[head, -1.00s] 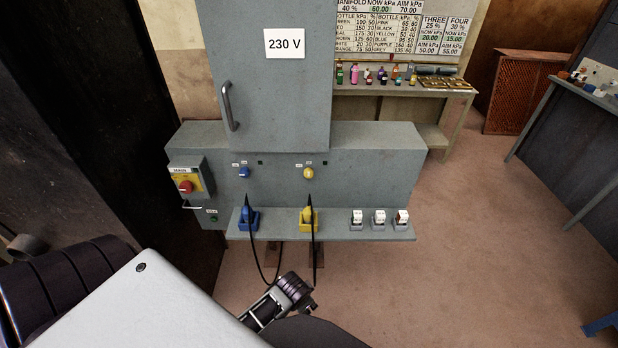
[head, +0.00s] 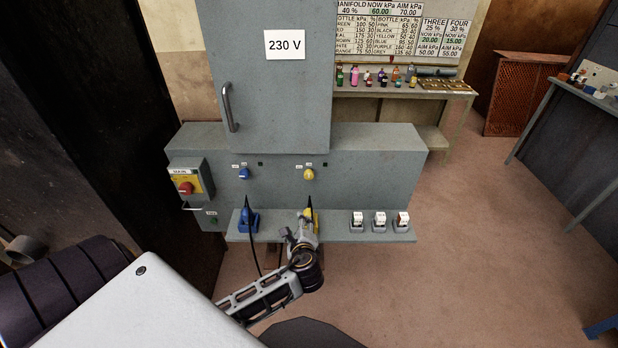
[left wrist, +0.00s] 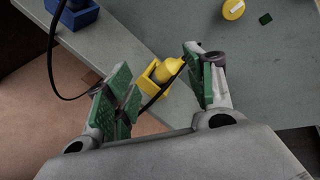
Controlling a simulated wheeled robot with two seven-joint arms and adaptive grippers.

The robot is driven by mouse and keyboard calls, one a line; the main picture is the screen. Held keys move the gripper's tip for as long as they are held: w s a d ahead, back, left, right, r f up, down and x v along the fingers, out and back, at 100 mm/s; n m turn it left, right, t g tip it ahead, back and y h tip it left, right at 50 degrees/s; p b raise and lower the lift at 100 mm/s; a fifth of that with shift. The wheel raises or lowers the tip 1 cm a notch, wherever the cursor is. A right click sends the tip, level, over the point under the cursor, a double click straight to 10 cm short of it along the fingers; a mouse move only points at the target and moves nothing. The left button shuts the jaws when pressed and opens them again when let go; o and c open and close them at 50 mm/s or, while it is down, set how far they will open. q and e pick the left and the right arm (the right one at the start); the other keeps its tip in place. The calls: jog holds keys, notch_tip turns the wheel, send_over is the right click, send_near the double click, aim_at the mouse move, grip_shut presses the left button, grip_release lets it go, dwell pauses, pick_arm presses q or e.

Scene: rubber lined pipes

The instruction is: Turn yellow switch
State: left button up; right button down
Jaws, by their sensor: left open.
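The yellow switch (head: 308,174) is a round knob on the grey panel's front face, right of the blue knob (head: 244,173). It also shows near the top of the left wrist view (left wrist: 233,10). A yellow plug in a yellow socket (left wrist: 160,74) stands on the ledge below it. My left gripper (head: 304,222) is in front of this plug, below the switch and apart from it. In the left wrist view its green-padded fingers (left wrist: 158,85) are spread wide, with the plug and its black cable seen between them. My right gripper is not in view.
A blue plug and socket (head: 248,220) sits left on the ledge (head: 335,231), and several white rocker switches (head: 379,221) sit right. A red main switch (head: 186,187) is at the panel's left. A cabinet (head: 275,90) stands above. The floor to the right is clear.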

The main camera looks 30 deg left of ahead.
aim_at(309, 177)
pick_arm(q)
jog(key=w+r+m+t, duration=0.5)
jog(key=w+m, duration=0.1)
jog(key=m, duration=0.4)
jog(key=shift+r+y, duration=0.3)
jog(key=shift+y, duration=0.1)
jog(key=shift+w+a, duration=0.15)
jog(key=shift+r+p+x, duration=0.1)
jog(key=shift+p+x, duration=0.15)
jog(key=shift+x, duration=3.15)
jog(key=shift+r+p+x, duration=0.15)
jog(key=shift+p+x, duration=0.1)
jog(key=shift+x, duration=3.15)
jog(key=shift+c, duration=0.2)
jog(key=c, duration=1)
